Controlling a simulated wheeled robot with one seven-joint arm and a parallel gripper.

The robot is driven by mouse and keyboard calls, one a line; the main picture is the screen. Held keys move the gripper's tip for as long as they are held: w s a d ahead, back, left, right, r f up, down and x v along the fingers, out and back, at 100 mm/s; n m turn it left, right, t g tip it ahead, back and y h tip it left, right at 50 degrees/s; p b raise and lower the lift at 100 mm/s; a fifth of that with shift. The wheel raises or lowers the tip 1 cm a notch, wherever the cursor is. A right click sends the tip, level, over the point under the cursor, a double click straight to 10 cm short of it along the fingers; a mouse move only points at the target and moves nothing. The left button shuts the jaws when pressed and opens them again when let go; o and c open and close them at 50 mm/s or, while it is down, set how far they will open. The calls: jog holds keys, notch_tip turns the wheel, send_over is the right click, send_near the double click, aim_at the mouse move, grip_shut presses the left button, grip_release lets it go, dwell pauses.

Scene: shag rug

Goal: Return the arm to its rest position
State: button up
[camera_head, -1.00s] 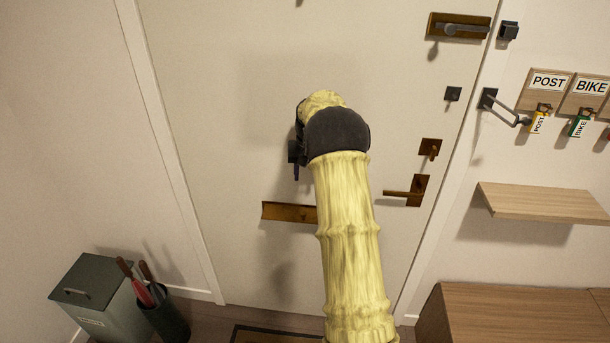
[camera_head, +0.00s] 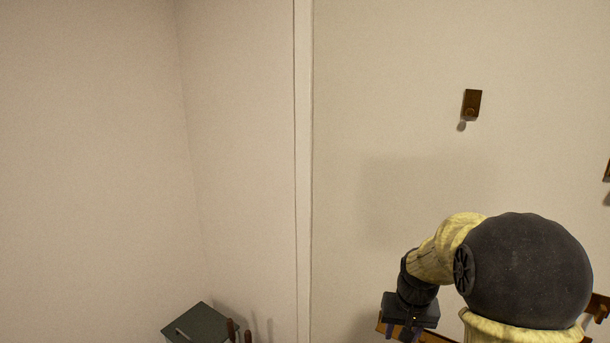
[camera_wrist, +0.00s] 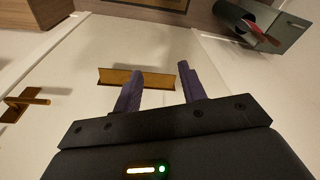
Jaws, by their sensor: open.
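My gripper (camera_wrist: 160,88) is open and empty in the wrist view, its two dark purple fingers apart. The fingertips are mostly cut off there.
The wall at left is bare.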

jog(key=s+a+n, duration=0.1)
jog(key=s+a, duration=0.2)
jog(key=s, duration=0.5)
jog(key=s+a+n, duration=0.1)
jog(key=s+a, duration=0.2)
jog(key=s, duration=0.4)
jog(key=shift+s+a+f+t+p, duration=0.2)
jog(key=shift+s+f+t+p, duration=0.1)
jog(key=shift+s+p, duration=0.15)
